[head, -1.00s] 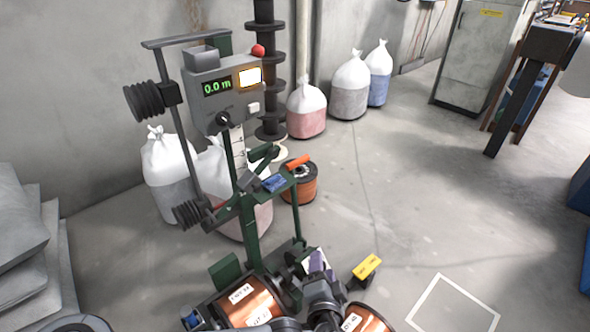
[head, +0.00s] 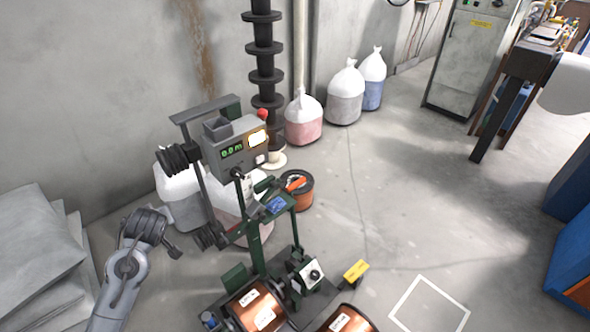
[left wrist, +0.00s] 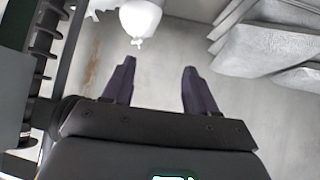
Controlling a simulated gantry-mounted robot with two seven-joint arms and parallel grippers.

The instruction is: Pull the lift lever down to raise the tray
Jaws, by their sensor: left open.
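The green-framed spool machine (head: 256,240) stands at the centre of the head view, its readout (head: 232,150) showing 0.0 m. An orange grip (head: 296,184) sticks up at its right side, and a dark knob (head: 239,173) is below the readout box. I cannot tell which is the lift lever. My right gripper is out of view.
White-topped bags (head: 180,195) stand behind the machine, one also in the left wrist view (left wrist: 141,18). Grey sacks (head: 40,240) are stacked at left. A yellow block (head: 356,270) sits right of the base, near a white floor square (head: 430,303).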

